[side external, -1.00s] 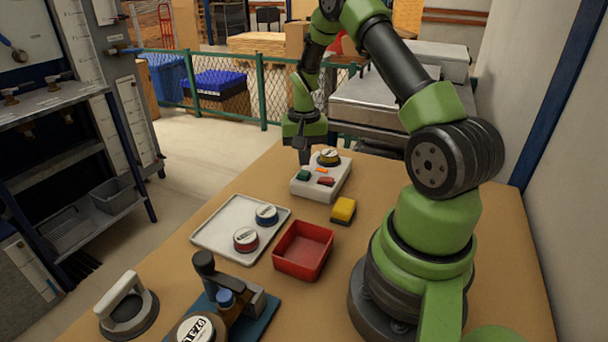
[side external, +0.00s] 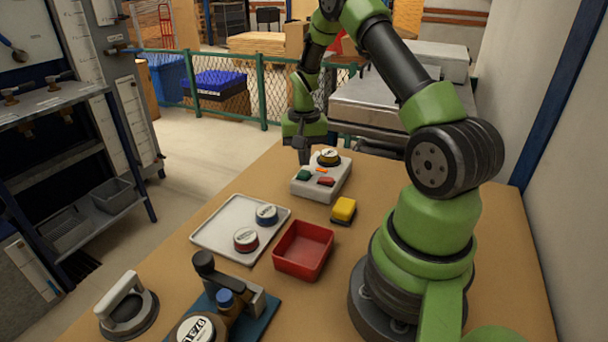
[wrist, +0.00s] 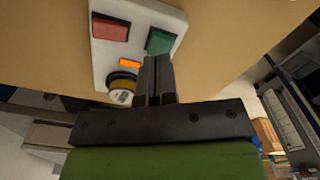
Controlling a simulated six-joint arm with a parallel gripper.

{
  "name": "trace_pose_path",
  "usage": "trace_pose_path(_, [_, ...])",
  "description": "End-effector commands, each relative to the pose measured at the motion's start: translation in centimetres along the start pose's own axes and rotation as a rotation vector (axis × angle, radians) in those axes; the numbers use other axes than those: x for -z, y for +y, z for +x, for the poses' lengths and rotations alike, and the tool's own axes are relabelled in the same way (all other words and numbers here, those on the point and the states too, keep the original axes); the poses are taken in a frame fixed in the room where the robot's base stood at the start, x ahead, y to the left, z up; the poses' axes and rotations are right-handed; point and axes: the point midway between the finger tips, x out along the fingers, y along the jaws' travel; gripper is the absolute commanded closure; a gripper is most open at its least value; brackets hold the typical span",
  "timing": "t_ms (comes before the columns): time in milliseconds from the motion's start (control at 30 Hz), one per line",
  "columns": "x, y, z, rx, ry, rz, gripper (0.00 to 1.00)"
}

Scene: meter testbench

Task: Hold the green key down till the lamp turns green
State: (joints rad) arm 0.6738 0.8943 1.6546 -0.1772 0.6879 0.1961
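A white test box (side external: 325,185) stands on the table with a green key (side external: 303,175), a red key (side external: 326,182) and a small lamp (side external: 322,170) lit orange. In the wrist view the green key (wrist: 161,42), red key (wrist: 110,29) and orange lamp (wrist: 129,64) also show. My gripper (side external: 303,161) points down at the box beside the green key. In the wrist view its two fingers (wrist: 157,58) lie together, shut and empty, with the tips at the edge of the green key. I cannot tell whether they touch it.
A round yellow-and-black meter (side external: 329,157) sits on the box behind the lamp. A yellow block (side external: 343,210), a red bin (side external: 303,270) and a white tray (side external: 210,237) with two round meters are nearer. A clamp fixture (side external: 262,312) stands at the front.

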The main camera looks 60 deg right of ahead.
Motion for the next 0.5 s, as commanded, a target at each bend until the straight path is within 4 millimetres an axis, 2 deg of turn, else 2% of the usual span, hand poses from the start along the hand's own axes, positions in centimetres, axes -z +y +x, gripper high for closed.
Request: trace_pose_path(500, [0.0,0.0,1.4,0.0,-0.001,-0.001,1.0])
